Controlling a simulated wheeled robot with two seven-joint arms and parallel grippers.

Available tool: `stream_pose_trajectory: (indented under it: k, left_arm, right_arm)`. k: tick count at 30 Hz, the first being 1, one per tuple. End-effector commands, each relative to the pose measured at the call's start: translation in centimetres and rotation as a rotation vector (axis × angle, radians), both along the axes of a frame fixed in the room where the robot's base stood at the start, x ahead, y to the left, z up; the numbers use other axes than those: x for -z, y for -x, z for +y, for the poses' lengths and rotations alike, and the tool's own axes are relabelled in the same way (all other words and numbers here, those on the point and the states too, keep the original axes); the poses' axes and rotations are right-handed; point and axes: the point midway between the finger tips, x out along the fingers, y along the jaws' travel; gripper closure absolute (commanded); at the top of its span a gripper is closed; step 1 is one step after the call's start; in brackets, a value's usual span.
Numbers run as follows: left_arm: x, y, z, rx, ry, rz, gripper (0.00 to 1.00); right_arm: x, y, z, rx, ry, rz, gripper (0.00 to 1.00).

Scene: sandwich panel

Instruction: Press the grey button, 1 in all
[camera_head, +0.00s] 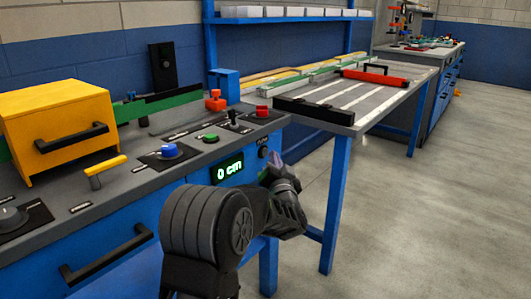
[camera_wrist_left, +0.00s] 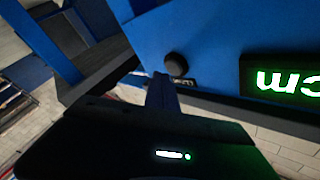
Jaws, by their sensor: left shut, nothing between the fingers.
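A small round dark grey button (camera_head: 263,152) sits on the blue front face of the panel, to the right of the green "0 cm" display (camera_head: 229,169). In the left wrist view the button (camera_wrist_left: 176,64) stands out from the blue face, with a small label below it. My left gripper (camera_head: 277,163) is shut and empty, just in front of the panel and below the button. In the left wrist view its closed fingers (camera_wrist_left: 161,82) point at the face close beside the button. I cannot tell whether they touch anything. My right gripper is not in view.
On the panel top are a blue knob (camera_head: 169,150), a green button (camera_head: 210,138), a black joystick (camera_head: 233,118), a red button (camera_head: 262,112) and a yellow box (camera_head: 58,120). A grey worktable (camera_head: 372,100) stands to the right. The floor at right is clear.

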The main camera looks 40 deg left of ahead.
Motion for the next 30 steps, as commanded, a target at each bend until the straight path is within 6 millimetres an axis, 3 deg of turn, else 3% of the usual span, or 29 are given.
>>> stream_pose_trajectory:
  k: [8,21,30]
  left_arm:
    - [-0.1,-0.1,-0.4,0.002,0.001,0.0,1.0]
    - [-0.1,-0.2,-4.4,0.003,0.0,0.001,1.0]
    - [0.0,-0.2,-5.1,0.002,0.0,0.001,1.0]
  right_arm:
    - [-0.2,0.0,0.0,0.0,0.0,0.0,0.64]
    - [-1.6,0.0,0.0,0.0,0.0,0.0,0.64]
    - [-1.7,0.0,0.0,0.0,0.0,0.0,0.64]
